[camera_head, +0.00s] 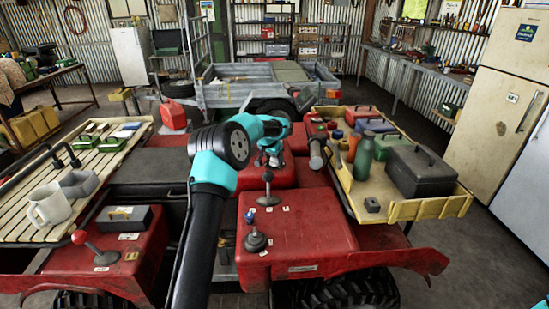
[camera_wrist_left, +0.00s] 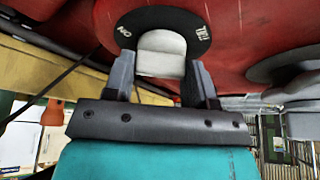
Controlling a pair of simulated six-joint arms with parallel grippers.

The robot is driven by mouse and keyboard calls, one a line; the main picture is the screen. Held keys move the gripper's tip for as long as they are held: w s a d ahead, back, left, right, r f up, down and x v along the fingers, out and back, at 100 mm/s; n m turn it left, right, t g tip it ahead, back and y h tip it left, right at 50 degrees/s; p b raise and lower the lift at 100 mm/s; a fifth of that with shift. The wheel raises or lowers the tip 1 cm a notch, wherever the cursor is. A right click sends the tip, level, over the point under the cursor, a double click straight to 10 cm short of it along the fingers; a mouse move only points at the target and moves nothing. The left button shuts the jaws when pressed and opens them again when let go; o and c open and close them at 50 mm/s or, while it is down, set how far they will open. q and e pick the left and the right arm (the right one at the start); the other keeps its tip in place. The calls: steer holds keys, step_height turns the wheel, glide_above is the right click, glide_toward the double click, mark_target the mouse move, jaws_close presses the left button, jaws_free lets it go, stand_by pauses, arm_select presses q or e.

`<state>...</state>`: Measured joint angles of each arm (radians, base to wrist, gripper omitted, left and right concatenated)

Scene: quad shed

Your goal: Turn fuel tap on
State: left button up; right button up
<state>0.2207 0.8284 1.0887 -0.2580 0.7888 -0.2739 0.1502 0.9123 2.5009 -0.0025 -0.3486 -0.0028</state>
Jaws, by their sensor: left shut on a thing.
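The fuel tap is a pale grey knob (camera_wrist_left: 162,52) on a black round plate (camera_wrist_left: 190,18) with white lettering, set in a red panel. "ON" is readable at the plate's left; the lettering at its right is hard to read. My left gripper (camera_wrist_left: 163,82) is shut on the knob, one dark finger on each side. In the head view, my left gripper (camera_head: 270,158) is at the middle of the red quad bike, where the tap is hidden. My right gripper is not in view.
A red panel with a black-knobbed lever (camera_head: 268,190) lies in front of the gripper. A slatted rack (camera_head: 40,205) with a mug is at the left. A yellow tray (camera_head: 400,209) with a toolbox and bottles is at the right. A rounded grey part (camera_wrist_left: 285,68) is near the gripper's right.

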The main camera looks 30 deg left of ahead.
arm_select(q)
steer(key=shift+r+m+h, duration=0.1)
steer(key=shift+m+h, duration=0.6)
steer(key=shift+m, duration=1.1)
steer(key=o, duration=0.9)
steer(key=shift+o, duration=0.2)
steer(key=v, duration=1.7)
steer(key=shift+w+r, duration=0.3)
steer(key=shift+w, duration=0.05)
steer(key=shift+a+f, duration=0.1)
